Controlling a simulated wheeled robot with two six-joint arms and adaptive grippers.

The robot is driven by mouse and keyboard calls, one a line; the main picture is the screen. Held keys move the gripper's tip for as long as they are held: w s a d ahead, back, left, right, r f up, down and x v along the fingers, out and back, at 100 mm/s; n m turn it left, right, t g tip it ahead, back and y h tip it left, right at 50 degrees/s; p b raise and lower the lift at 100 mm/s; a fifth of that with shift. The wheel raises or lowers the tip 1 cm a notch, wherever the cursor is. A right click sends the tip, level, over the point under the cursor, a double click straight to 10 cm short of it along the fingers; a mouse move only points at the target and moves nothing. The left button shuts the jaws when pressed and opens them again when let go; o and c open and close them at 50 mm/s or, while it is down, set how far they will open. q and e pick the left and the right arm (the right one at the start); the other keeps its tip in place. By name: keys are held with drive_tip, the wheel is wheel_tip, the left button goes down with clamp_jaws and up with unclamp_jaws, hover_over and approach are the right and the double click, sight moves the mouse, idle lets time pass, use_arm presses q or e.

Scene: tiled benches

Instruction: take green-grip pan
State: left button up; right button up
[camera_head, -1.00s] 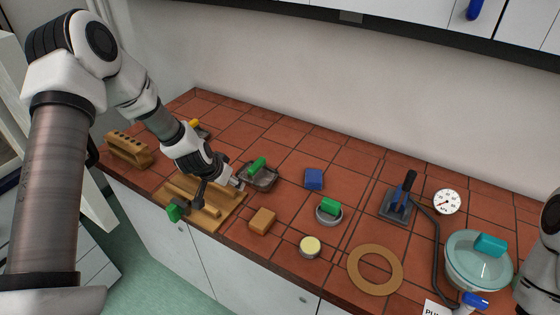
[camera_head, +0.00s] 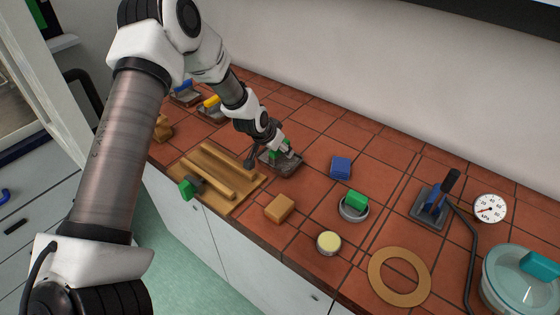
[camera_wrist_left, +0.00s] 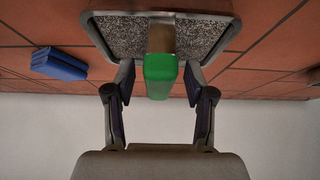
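The green-grip pan (camera_head: 294,166) sits on the tiled bench, right of the wooden rack. It is a dark, shallow square pan with a speckled inside. My left gripper (camera_head: 286,150) is at the pan and partly covers its green grip. In the left wrist view, the pan (camera_wrist_left: 120,38) is at the top, and its green grip (camera_wrist_left: 161,78) points toward the camera. The fingers of my left gripper (camera_wrist_left: 159,78) are spread on either side of the grip, with a gap showing on both sides. My right gripper is not in view.
A slatted wooden rack (camera_head: 212,158) with a green-ended tool (camera_head: 188,188) lies left of the pan. A tan block (camera_head: 280,208), a blue block (camera_head: 340,168) and a round tin with a green block (camera_head: 353,209) are nearby. Yellow-grip (camera_head: 212,112) and blue-grip pans (camera_head: 185,94) stand behind.

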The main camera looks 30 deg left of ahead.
use_arm(q)
drive_tip(key=shift+s+r, duration=0.2)
drive_tip(key=shift+s, duration=0.05)
clamp_jaws()
drive_tip(key=shift+w, duration=0.1)
drive_tip(key=shift+f, duration=0.1)
